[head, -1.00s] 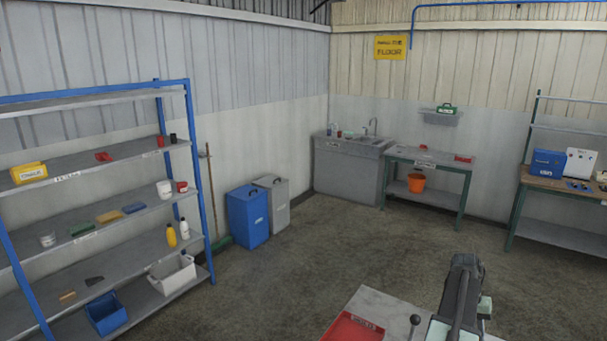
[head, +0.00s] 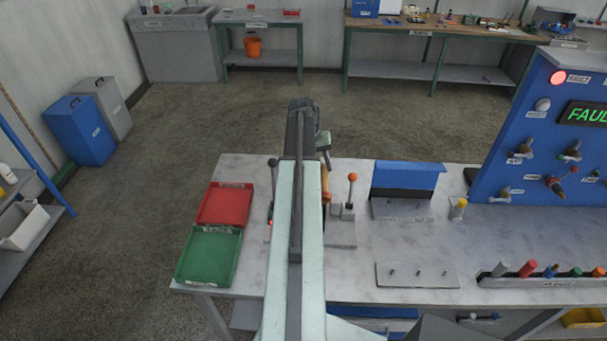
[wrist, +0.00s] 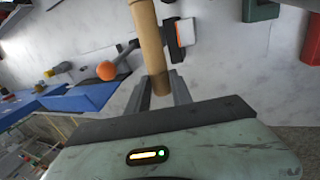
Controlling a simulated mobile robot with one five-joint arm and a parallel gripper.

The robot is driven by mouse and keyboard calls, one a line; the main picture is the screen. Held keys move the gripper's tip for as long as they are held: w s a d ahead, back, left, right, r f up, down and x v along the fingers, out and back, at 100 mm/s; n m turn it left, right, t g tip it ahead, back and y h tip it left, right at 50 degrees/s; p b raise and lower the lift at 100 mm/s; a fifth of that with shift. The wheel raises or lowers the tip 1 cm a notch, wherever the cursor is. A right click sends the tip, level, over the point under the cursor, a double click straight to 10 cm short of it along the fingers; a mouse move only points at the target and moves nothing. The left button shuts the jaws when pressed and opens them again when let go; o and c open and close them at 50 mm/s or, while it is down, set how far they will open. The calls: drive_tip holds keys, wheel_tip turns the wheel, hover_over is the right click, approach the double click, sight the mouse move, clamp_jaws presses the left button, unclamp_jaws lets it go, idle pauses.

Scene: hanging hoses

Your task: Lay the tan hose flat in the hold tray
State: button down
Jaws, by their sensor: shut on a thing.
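The tan hose (wrist: 150,45) stands out from between the fingers of my gripper (wrist: 159,88) in the wrist view. The gripper is shut on it near one end; its other end runs out of the top of that view. In the head view only a small tan piece of hose (head: 326,197) shows beside my arm, which hides the gripper. A red tray (head: 223,204) and a green tray (head: 209,256) lie on the bench's left end, left of my arm. Both look empty. Their labels are too small to read, so I cannot tell which is the hold tray.
A lever with an orange knob (head: 352,177) stands close right of my arm, and a dark-knobbed lever (head: 272,163) close left. A blue-topped stand (head: 407,178), a pegged plate (head: 417,275) and a blue fault panel (head: 545,130) are farther right on the bench.

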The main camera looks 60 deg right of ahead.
drive_tip(key=shift+f+b, duration=5.15)
drive_tip(key=shift+b, duration=0.1)
drive_tip(key=shift+r, duration=0.25)
drive_tip(key=shift+f, duration=0.1)
drive_tip(key=c, duration=1.1)
unclamp_jaws()
drive_tip(key=shift+c, duration=0.2)
drive_tip(key=shift+f, duration=0.15)
drive_tip(key=p+v, duration=0.7)
drive_tip(key=v, duration=0.1)
drive_tip(key=shift+d, duration=0.4)
drive_tip(key=shift+p, duration=0.3)
